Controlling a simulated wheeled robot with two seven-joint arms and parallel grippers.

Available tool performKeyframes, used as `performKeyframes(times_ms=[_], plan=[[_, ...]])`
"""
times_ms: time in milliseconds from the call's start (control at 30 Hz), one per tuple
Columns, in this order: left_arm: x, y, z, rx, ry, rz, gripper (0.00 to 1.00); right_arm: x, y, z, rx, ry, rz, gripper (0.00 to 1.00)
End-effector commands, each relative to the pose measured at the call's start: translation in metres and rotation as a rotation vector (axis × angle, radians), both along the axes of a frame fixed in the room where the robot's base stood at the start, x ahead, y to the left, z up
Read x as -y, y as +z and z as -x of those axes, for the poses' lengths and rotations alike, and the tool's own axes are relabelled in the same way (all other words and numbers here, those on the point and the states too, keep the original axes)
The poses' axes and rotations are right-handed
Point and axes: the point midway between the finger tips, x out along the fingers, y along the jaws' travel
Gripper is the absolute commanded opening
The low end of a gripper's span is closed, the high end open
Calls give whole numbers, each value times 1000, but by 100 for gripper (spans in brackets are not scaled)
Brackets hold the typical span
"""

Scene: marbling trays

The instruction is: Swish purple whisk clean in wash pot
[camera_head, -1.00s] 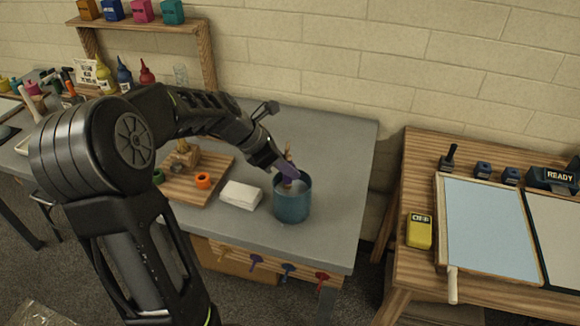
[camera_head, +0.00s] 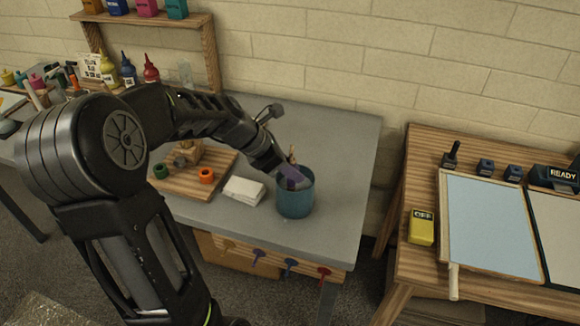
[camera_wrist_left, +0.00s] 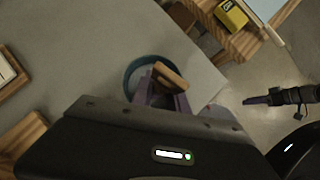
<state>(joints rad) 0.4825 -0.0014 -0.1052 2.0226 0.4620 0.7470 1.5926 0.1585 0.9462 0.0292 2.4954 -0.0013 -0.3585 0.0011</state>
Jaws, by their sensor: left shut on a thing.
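The blue wash pot (camera_head: 296,203) stands on the grey table near its right front corner. My left gripper (camera_head: 291,178), with purple fingers, reaches down into the pot's mouth. It is shut on the whisk, whose wooden handle (camera_head: 292,155) sticks up above the fingers. The left wrist view shows the handle (camera_wrist_left: 171,76) between the fingers, over the pot's rim (camera_wrist_left: 128,82). The whisk's lower end is hidden by the fingers and pot wall, so its colour cannot be told. My right gripper (camera_wrist_left: 262,100) shows small at the right of the left wrist view; its opening is unclear.
A white block (camera_head: 243,191) lies just left of the pot. A wooden board (camera_head: 222,168) with orange and green rings is further left. Several coloured whisks (camera_head: 290,264) hang at the table's front. A second table with a pale blue tray (camera_head: 440,200) stands right, across a gap.

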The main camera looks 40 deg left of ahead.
Motion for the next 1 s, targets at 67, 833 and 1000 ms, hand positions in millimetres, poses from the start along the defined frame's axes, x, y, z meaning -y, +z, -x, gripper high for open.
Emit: performKeyframes(times_ms=[67,833,1000], plan=[[5,1,1,-1,-2,1,0,0,3,0,0,0,0,36],[18,1,-11,0,-1,1,0,0,12,0,0,0,0,36],[19,0,-12,0,0,0,0,0,12,0,0,0,0,36]])
